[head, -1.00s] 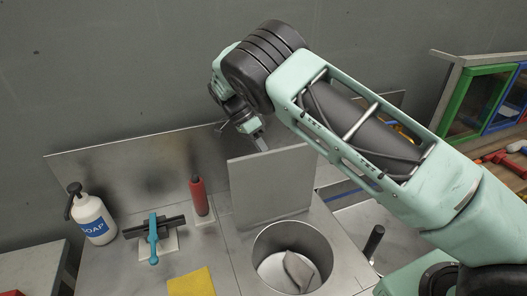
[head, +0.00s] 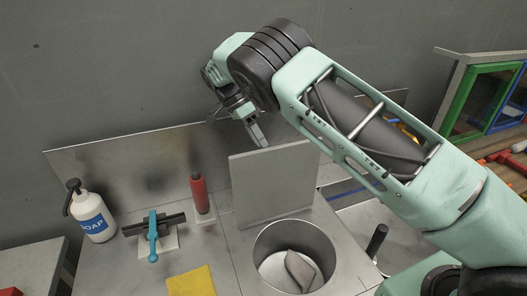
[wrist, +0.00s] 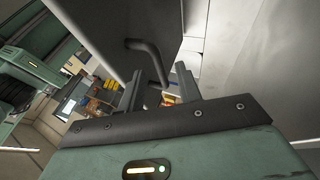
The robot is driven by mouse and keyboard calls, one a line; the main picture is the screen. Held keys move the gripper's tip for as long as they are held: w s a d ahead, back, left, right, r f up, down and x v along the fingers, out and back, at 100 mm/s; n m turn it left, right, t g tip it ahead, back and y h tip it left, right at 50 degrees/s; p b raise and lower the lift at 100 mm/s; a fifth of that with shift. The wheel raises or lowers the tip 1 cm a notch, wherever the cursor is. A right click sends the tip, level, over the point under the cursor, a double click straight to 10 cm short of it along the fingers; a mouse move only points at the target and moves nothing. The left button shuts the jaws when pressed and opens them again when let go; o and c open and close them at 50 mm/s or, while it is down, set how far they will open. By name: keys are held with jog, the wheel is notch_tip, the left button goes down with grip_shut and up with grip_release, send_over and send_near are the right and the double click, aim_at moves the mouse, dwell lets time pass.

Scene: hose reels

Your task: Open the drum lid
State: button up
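The drum lid (head: 272,184) is a flat grey square panel. It stands raised, nearly upright, at the back edge of the round drum opening (head: 257,252). A folded grey cloth-like piece (head: 299,270) lies inside the drum. My gripper (head: 257,130) is behind the lid's top edge, and the lid partly hides it. In the wrist view, the lid's dark underside or back (wrist: 95,30) fills the upper left, with a bent dark handle (wrist: 150,55). My two fingers (wrist: 158,82) are apart, and the handle shows between them in the picture. I cannot tell whether they touch it.
A soap bottle (head: 91,212), a teal-handled tool (head: 153,234), a red bottle (head: 199,194) and a yellow cloth (head: 191,281) sit on the bench left of the drum. A metal backsplash (head: 120,175) runs behind. A black lever (head: 376,240) stands right of the drum.

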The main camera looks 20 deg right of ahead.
jog(key=v, duration=0.3)
jog(key=shift+w+a+r+b, duration=0.15)
jog(key=shift+r+b, duration=0.1)
jog(key=shift+b, duration=0.15)
jog(key=s+d+r+n+t+y, duration=0.2)
jog(key=s+d+n+t+y, duration=0.15)
jog(key=s+d+n, duration=0.55)
jog(key=s+d+n+t+y, duration=0.15)
jog(key=s+n, duration=0.25)
jog(key=s, duration=0.5)
jog(key=s+d+n+t, duration=0.2)
jog(key=s+n+t, duration=0.15)
jog(key=s, duration=0.45)
jog(key=s+a+f+n+g+b, duration=0.1)
jog(key=s+a+f+n+b, duration=0.1)
jog(key=s+a+n, duration=0.2)
jog(key=s+a+f+n+g+b, duration=0.2)
jog(key=s+a, duration=0.7)
jog(key=a, duration=0.5)
jog(key=shift+s+a+n+b, duration=0.2)
jog(key=shift+s+n+b, duration=0.2)
jog(key=shift+n+b, duration=0.55)
